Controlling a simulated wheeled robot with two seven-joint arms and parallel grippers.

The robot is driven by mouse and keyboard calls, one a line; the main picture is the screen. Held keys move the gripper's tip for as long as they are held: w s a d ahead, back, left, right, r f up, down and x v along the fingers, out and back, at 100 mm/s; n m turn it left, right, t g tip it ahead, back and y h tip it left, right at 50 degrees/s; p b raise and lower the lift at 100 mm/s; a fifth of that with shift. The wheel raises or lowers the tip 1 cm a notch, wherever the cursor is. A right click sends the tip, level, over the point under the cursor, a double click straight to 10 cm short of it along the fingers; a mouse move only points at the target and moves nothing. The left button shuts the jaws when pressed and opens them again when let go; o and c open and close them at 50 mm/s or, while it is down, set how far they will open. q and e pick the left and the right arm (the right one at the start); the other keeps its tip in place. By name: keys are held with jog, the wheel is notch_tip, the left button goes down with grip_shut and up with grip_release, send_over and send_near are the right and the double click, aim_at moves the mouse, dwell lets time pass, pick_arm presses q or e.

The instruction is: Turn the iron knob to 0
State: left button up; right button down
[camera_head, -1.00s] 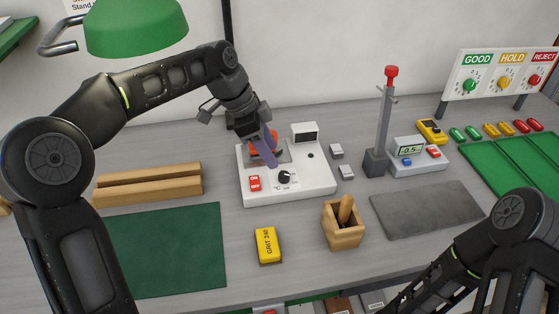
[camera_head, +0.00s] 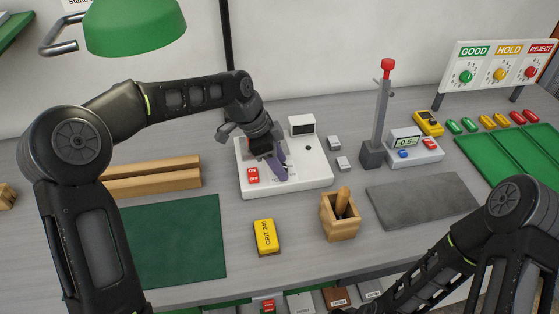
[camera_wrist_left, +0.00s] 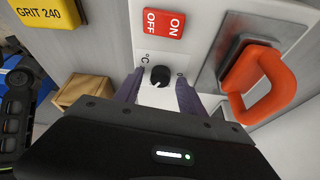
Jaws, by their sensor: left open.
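The white iron station (camera_head: 312,176) stands on the grey bench, with a red ON/OFF switch (camera_head: 253,175). In the left wrist view, its black round knob (camera_wrist_left: 160,76) has a white pointer mark; its setting is too small to read. My left gripper (camera_wrist_left: 160,90) is open, with one purple finger on each side of the knob; I cannot tell whether either touches it. In the head view the gripper (camera_head: 279,170) is over the station and hides the knob. The orange iron handle (camera_wrist_left: 262,80) sits beside the right finger. My right arm is at the lower right; its fingers are out of view.
A yellow GRIT 240 block (camera_head: 265,236) and a wooden box (camera_head: 341,219) with a handle in it stand in front of the station. Two small grey blocks (camera_head: 334,143) lie to its right. A grey stand with a red top (camera_head: 381,120) rises further right.

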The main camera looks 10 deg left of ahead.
pick_arm(q)
grip_shut()
dwell(0.5)
